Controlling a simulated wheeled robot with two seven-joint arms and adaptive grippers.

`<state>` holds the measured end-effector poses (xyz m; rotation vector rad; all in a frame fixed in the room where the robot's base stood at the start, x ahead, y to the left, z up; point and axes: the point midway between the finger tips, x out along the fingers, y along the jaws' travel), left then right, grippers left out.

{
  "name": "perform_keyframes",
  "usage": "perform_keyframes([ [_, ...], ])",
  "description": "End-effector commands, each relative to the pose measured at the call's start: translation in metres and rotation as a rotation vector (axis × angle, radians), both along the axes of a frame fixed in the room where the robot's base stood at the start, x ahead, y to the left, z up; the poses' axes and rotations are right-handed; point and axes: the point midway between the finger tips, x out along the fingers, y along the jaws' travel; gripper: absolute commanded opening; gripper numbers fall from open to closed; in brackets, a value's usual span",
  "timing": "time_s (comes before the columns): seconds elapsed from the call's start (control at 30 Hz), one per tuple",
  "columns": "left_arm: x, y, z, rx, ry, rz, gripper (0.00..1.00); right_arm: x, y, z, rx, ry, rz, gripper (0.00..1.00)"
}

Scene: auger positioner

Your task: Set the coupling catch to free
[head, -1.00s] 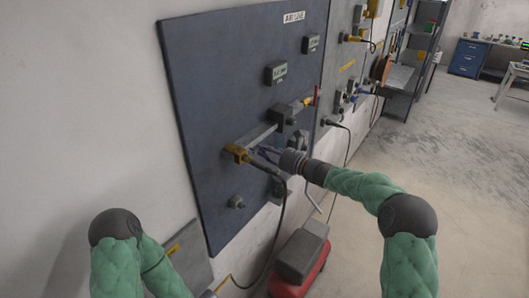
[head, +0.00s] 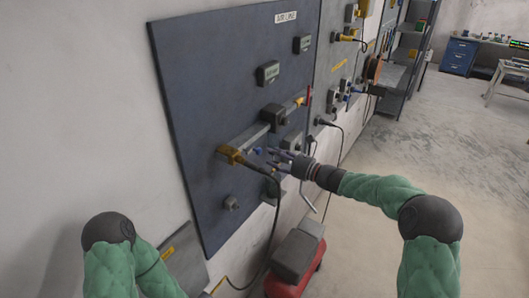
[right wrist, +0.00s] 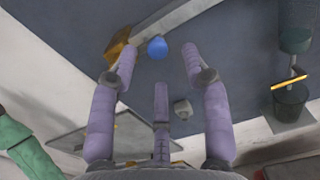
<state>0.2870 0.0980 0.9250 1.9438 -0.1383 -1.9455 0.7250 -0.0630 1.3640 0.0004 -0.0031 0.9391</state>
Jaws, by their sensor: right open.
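A yellow coupling fitting (head: 231,154) sits at the near end of a grey pipe (head: 252,136) on the dark "AIR LINE" panel. A small blue part (head: 257,151) shows beside it, and in the right wrist view it is a round blue knob (right wrist: 157,47) right of the yellow fitting (right wrist: 119,44). I cannot tell for certain that it is the catch. My right gripper (head: 273,156) is open and empty, its fingers pointing at the panel. In the right wrist view its fingertips (right wrist: 158,62) are spread around the line to the knob, apparently apart from it. My left gripper is out of view.
A black cable (head: 277,215) hangs from the fitting. Grey boxes (head: 268,73) and a red lever (head: 308,95) are on the panel. A red machine with a grey top (head: 297,253) stands on the floor below.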

Motion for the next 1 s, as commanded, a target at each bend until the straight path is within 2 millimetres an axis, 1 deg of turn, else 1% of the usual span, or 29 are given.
perform_keyframes([
  [0.03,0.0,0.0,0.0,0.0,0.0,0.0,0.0,-0.006,-0.009,0.0,0.0,0.0,-0.002,0.48],
  [0.1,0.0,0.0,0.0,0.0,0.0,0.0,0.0,-0.013,-0.02,0.0,-0.001,-0.001,-0.002,0.48],
  [0.2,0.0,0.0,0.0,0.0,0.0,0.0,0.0,-0.022,-0.031,0.0,0.0,-0.001,-0.002,0.48],
  [0.4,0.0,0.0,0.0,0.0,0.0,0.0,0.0,-0.031,-0.044,0.001,0.0,-0.002,0.0,0.48],
  [0.87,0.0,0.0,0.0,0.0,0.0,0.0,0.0,-0.033,-0.045,0.0,0.0,-0.001,0.001,0.48],
  [0.93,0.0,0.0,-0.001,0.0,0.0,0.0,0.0,-0.033,-0.044,-0.004,-0.007,0.003,0.002,0.48],
  [0.97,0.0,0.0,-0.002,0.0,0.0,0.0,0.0,-0.034,-0.043,-0.009,-0.015,0.007,0.004,0.48],
  [1.0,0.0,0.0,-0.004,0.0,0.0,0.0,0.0,-0.036,-0.042,-0.019,-0.031,0.015,0.008,0.48],
])
